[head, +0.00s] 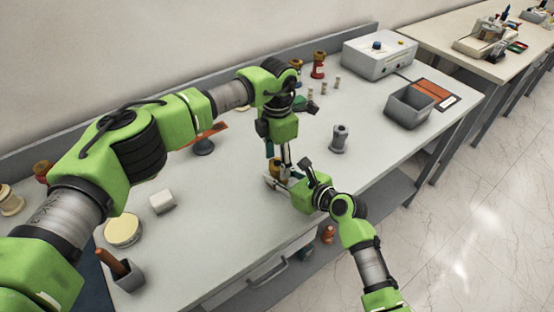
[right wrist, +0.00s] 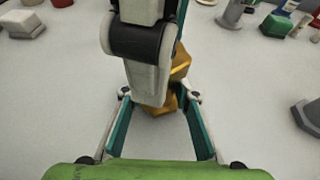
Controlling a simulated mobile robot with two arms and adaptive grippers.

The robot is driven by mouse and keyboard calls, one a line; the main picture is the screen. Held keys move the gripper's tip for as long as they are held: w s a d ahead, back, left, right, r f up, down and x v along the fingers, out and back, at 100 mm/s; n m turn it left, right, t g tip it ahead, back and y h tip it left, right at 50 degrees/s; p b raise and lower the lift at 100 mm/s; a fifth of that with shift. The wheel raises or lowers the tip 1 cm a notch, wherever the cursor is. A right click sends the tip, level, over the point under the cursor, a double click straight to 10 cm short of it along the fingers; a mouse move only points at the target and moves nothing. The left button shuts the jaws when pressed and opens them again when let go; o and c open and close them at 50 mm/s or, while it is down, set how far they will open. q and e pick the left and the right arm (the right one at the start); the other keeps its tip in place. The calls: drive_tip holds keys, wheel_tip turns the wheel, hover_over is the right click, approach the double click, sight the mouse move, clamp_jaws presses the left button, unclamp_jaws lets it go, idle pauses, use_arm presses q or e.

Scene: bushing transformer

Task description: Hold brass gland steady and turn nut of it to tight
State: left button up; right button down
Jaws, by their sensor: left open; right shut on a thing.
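The brass gland (right wrist: 158,106) stands on the table between the fingers of my right gripper (right wrist: 161,98), which is shut on its lower part. Its golden upper part, where the nut would be, shows only partly behind my left gripper (right wrist: 148,62). In the head view the gland (head: 275,166) is small and partly covered by both grippers. My left gripper (head: 279,156) points down at the gland from above and is open. I cannot tell if its fingers touch the nut. My right gripper (head: 280,178) reaches in low from the right.
A grey metal part (head: 339,139) stands right of the grippers. A grey bin (head: 409,106) and a control box (head: 379,55) are farther right. A white block (head: 162,201), a round tin (head: 122,230) and a cup (head: 127,277) stand at left. The front middle of the table is mostly clear.

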sight(277, 163)
use_arm(q)
wheel_tip(277, 163, up, 12)
idle(0.4)
use_arm(e)
drive_tip(key=c, duration=1.5)
unclamp_jaws()
use_arm(q)
drive_tip(key=shift+f, duration=0.1)
